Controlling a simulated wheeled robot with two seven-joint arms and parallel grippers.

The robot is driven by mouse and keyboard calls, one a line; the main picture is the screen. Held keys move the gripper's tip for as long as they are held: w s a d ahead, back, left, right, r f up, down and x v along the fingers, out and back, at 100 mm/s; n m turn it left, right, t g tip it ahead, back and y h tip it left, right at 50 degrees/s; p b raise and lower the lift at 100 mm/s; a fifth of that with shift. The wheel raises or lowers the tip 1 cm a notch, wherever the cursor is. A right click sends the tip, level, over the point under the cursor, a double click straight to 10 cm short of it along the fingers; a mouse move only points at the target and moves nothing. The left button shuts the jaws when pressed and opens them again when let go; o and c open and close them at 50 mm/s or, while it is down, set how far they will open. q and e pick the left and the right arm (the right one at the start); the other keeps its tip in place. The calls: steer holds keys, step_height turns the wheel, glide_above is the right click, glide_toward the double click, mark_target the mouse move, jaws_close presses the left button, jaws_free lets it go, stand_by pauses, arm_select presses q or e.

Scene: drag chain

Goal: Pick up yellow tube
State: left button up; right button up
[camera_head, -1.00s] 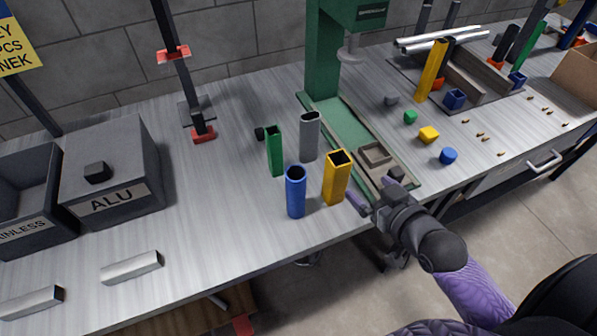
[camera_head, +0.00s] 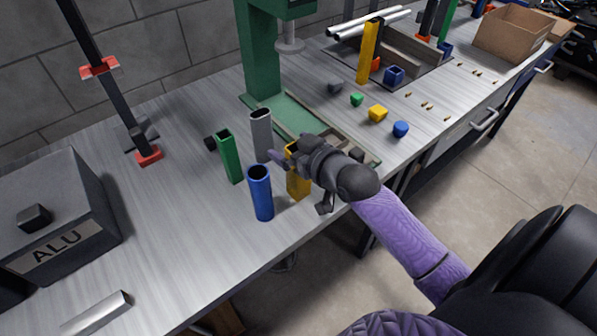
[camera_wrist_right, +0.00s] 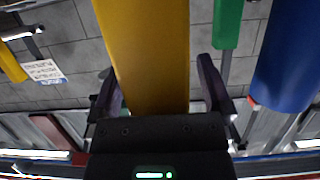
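The yellow tube (camera_head: 298,186) stands upright on the bench, partly hidden behind my right gripper (camera_head: 285,158) in the head view. In the right wrist view the yellow tube (camera_wrist_right: 148,55) fills the space between the two fingers of the right gripper (camera_wrist_right: 158,92). The fingers are spread on either side of the tube, and gaps show beside it. The gripper is open around the tube near its upper part. A second yellow tube (camera_head: 367,52) stands farther back. My left gripper is in neither view.
A blue tube (camera_head: 260,195), a green tube (camera_head: 229,158) and a grey tube (camera_head: 261,134) stand close to the yellow tube. A green press (camera_head: 262,55) rises behind. Small coloured caps, such as a yellow one (camera_head: 377,113), lie to the right.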

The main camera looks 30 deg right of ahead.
jaws_close()
stand_by(0.4)
